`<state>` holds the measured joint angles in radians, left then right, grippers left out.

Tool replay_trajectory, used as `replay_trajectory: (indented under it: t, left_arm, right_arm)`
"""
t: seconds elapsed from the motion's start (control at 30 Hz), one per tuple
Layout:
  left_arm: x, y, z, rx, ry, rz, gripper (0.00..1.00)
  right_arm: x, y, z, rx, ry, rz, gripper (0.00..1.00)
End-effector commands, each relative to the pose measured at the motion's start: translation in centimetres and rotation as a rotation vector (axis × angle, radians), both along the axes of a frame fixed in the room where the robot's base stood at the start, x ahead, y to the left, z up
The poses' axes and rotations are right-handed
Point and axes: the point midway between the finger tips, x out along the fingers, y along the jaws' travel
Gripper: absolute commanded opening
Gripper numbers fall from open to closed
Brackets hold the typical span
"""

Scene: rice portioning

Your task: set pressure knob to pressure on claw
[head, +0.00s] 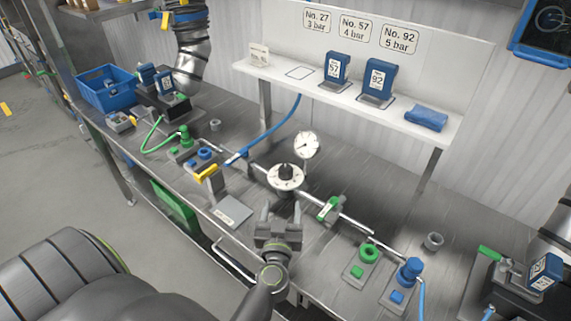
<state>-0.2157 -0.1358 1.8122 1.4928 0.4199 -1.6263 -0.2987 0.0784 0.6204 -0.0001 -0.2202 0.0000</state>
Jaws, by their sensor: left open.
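The pressure knob (287,171) is a dark knob on a round white dial (286,184), on the pipe in the middle of the bench. A round white pressure gauge (306,145) with a needle stands just behind it; its reading is too small to tell. My left gripper (281,217) is open and empty, in front of the knob and apart from it, fingers toward it. Signs on the back panel pair numbers with pressures: No. 27 with 3 bar (317,20), No. 57 with 4 bar (354,28), No. 92 with 5 bar (399,38). My right gripper is out of view.
Blue blocks labelled 57 (336,67) and 92 (376,79) stand on the white shelf (440,128) beside a blue cloth (426,117). A yellow-handled valve (206,172) and a green-handled valve (329,208) flank the knob. A blue bin (106,91) stands at the far left.

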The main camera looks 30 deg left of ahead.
Motion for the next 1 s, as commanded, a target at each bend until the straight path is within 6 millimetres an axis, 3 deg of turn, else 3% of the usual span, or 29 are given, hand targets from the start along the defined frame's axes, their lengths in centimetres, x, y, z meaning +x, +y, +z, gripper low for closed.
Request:
replay_trajectory:
  t: [0.27, 0.8, 1.0]
  left_arm:
    - [2.1, 1.4, -0.1, 0.001, 0.008, 0.013, 0.60]
    - [11.9, 7.0, -0.2, 0.002, 0.007, 0.014, 0.60]
    - [14.2, 8.3, -0.3, -0.001, 0.008, 0.014, 0.60]
  right_arm:
    - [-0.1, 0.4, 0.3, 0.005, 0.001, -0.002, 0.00]
    - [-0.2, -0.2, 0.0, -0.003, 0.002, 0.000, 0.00]
    - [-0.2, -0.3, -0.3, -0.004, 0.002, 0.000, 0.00]
